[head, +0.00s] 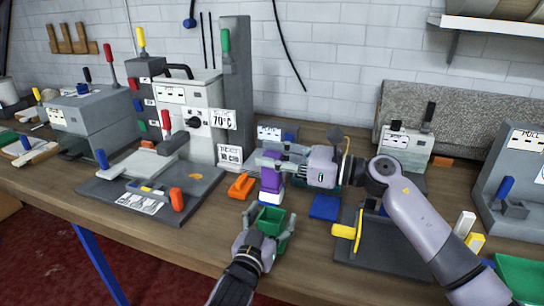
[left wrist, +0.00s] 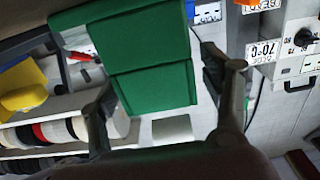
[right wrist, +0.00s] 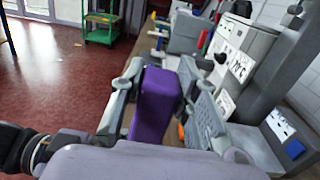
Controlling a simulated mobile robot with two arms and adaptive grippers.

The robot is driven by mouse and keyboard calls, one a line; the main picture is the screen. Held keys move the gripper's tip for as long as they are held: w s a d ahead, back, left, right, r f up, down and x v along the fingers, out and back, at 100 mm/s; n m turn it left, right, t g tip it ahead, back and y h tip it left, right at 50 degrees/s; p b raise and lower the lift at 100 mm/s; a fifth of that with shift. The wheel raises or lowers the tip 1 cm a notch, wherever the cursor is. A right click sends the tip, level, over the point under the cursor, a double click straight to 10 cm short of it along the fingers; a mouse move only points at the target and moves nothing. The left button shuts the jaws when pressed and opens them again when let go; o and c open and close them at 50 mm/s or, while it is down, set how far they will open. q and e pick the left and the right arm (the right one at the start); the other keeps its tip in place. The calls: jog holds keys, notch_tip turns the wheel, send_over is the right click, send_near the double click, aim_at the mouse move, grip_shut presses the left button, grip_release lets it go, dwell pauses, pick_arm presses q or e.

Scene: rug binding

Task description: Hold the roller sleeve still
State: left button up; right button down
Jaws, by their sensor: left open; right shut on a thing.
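My right gripper (head: 270,164) reaches in from the right and is shut on an upright purple block (head: 271,184). In the right wrist view the purple block (right wrist: 156,104) stands between the fingers. A white part (head: 270,198) shows under it in the head view. My left gripper (head: 264,230) is open, lower in the head view, with its fingers around a green open-topped box (head: 272,222). In the left wrist view the green box (left wrist: 150,85) lies between the spread fingers; contact is hard to tell. I cannot tell which thing is the roller sleeve.
A grey machine (head: 190,110) with a 70°C label stands left on the workbench. An orange part (head: 241,185) and a blue pad (head: 325,207) lie beside the purple block. A dark plate with a yellow handle (head: 346,231) sits to the right. The bench's front edge is close.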

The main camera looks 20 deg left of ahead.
pick_arm(q)
jog(key=s, duration=1.2)
jog(key=shift+a, duration=0.25)
jog(key=shift+w, duration=0.1)
jog(key=w, duration=1.1)
jog(key=shift+w+d, duration=0.2)
jog(key=shift+d, duration=0.05)
jog(key=shift+w, duration=0.35)
jog(key=shift+s, duration=0.15)
pick_arm(e)
jog(key=shift+f, duration=0.65)
jog(key=shift+r, duration=0.1)
